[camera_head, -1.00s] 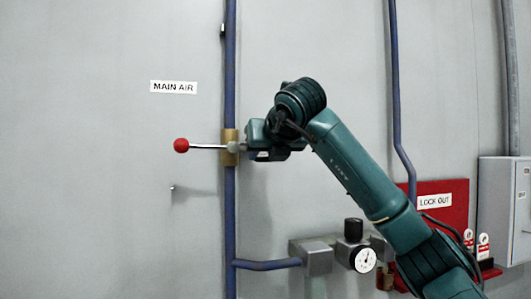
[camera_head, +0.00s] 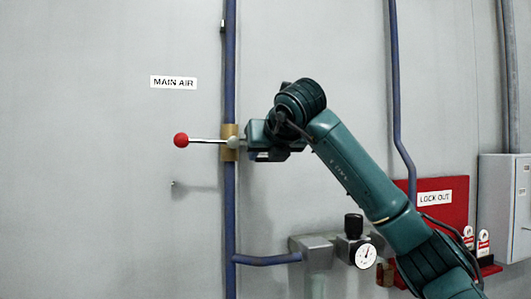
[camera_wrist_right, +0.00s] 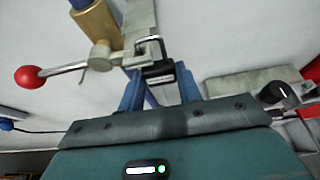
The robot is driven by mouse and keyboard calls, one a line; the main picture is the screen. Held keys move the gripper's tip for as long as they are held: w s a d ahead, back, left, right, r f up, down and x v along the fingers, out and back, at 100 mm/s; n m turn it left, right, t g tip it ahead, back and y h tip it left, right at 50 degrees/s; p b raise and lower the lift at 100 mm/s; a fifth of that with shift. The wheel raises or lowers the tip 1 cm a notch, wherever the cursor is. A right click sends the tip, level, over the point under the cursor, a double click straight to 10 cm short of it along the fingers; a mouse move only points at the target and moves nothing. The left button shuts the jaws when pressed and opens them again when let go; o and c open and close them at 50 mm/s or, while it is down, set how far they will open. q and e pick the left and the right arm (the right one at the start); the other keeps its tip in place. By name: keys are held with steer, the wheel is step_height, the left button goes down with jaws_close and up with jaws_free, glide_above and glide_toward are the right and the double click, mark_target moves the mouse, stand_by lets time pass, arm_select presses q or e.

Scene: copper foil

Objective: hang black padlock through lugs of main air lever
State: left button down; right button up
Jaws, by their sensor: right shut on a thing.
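The main air lever has a red ball (camera_head: 181,140) on a steel rod, pointing left from a brass valve body (camera_head: 229,149) on a blue pipe. My right gripper (camera_head: 254,142) is just right of the valve, seen side-on. In the right wrist view, the gripper (camera_wrist_right: 160,88) is shut on the black padlock (camera_wrist_right: 159,76). The padlock's steel shackle (camera_wrist_right: 164,44) points up at a flat metal lug plate (camera_wrist_right: 139,22) beside the lever hub (camera_wrist_right: 101,56). The shackle overlaps the plate's end; I cannot tell whether it passes through a hole. My left gripper is out of view.
A MAIN AIR label (camera_head: 173,83) is above the lever. A gauge (camera_head: 365,256) with a regulator is below my right arm. A red LOCK OUT board (camera_head: 455,212) with tags and a grey box (camera_head: 505,210) are at right. The wall left of the pipe is mostly clear.

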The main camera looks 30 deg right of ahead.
steer(key=shift+f, duration=0.3)
stand_by(0.4)
steer(key=o, duration=1.5)
steer(key=shift+s+b, duration=0.1)
steer(key=shift+b, duration=0.2)
steer(key=shift+s+a+f+b, duration=0.1)
steer(key=shift+s+a+b, duration=0.05)
steer(key=shift+s+b, duration=0.3)
steer(key=shift+s+a+b, duration=0.2)
steer(key=shift+s+b, duration=0.3)
steer(key=shift+s, duration=0.45)
steer(key=shift+s+a+b, duration=0.25)
steer(key=shift+s+b, duration=0.2)
steer(key=shift+s, duration=0.55)
steer(key=shift+s+a+b, duration=0.2)
steer(key=shift+s+b, duration=0.3)
steer(key=shift+s, duration=0.45)
